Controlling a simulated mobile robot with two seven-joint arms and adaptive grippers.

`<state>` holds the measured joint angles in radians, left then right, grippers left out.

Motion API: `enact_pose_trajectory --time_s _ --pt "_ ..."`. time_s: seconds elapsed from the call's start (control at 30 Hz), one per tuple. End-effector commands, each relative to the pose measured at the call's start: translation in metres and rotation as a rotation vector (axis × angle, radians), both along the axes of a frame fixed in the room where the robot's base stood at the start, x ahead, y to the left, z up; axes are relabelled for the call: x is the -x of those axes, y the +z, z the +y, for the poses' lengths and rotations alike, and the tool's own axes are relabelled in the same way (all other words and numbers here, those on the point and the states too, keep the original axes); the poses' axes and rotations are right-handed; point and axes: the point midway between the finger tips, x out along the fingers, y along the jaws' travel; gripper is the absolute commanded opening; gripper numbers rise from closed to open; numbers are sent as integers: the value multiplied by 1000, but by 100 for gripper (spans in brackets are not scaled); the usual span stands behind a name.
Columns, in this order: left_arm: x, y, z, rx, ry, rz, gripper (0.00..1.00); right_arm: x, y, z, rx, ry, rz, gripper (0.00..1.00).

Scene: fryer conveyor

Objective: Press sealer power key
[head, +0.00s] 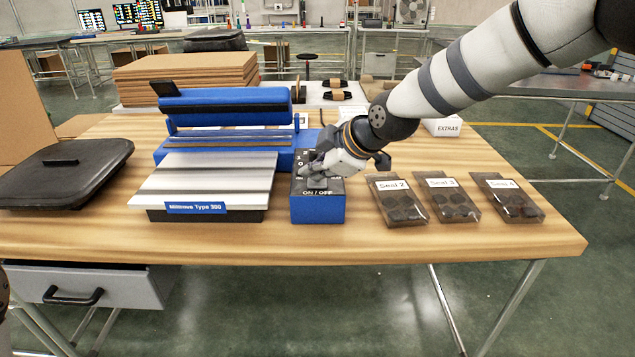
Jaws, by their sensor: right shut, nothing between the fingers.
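The blue sealer (225,111) with its silver plate (200,177) stands on the wooden table, its lid raised. Its blue control box (318,209) with a dark top marked ON/OFF stands to the right of the plate. My right gripper (308,172) is shut and empty, pointing left and down over the top of the control box. Its fingertips are at or just above the panel; I cannot tell if they touch. The gripper hides part of the panel and its keys. My left gripper is not in view.
Several clear bags with dark discs, labelled Seal (400,200), lie right of the control box. A white EXTRAS box (443,127) stands behind them. A black case (66,172) lies at the left, cardboard (185,78) behind. An open drawer (90,287) juts out below.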

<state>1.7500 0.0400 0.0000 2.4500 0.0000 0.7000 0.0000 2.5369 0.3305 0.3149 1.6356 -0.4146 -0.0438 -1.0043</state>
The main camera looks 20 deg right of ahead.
Motion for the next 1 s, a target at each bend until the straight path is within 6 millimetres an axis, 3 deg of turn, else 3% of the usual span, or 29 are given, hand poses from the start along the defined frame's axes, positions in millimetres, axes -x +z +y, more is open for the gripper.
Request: enact_pose_trajectory --time_s 0.3,0.6,0.83,1.0 --pt "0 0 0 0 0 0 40 0 -3 0 1 0 1 0" --pt "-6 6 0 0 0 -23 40 0 14 0 0 0 -2 0" --pt "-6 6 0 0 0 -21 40 0 13 0 0 0 0 0" --pt "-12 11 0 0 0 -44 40 0 36 0 -1 0 -8 0"
